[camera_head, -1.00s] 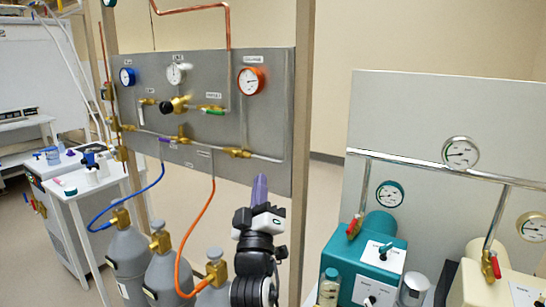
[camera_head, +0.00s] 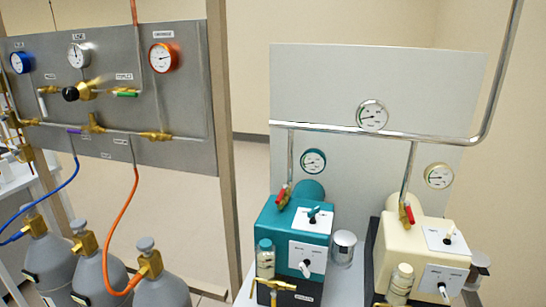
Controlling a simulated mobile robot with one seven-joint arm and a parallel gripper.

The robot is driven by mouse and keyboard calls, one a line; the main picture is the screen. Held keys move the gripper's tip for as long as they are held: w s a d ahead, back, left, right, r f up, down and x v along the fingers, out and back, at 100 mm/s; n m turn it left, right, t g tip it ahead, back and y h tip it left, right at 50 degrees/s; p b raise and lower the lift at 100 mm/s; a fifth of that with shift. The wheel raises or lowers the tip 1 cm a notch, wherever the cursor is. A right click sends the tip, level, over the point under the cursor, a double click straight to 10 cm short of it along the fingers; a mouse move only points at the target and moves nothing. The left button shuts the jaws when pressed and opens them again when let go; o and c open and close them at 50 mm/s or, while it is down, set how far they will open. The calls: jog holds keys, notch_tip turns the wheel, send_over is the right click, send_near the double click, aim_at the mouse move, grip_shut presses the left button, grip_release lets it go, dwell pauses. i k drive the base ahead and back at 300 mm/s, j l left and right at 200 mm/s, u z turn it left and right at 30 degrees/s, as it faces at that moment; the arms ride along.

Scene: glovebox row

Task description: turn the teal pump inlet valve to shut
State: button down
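The teal pump (camera_head: 268,230) stands on a bench right of centre. Its inlet valve (camera_head: 284,195) has a brass body and a small red lever, at the foot of the thin pipe that drops from the chrome manifold to the pump. The red lever looks roughly in line with that pipe, but it is too small to tell its exact angle. A teal-rimmed gauge (camera_head: 313,161) is just right of the pipe. My gripper is out of the picture.
A cream pump (camera_head: 398,245) with its own red-levered valve (camera_head: 406,213) stands to the right. Grey cylinders (camera_head: 105,272) and a gauge panel (camera_head: 190,110) are at left. Bare floor (camera_head: 248,170) shows between panel and pumps.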

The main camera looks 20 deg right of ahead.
aim_at(284, 187)
jog(key=l+z, duration=0.2)
jog(key=z, duration=0.15)
jog(key=i+l+z, duration=0.15)
jog(key=z, duration=0.2)
jog(key=i+l+z, duration=0.1)
jog(key=z, duration=0.25)
jog(key=l+u, duration=0.1)
jog(key=u, duration=0.75)
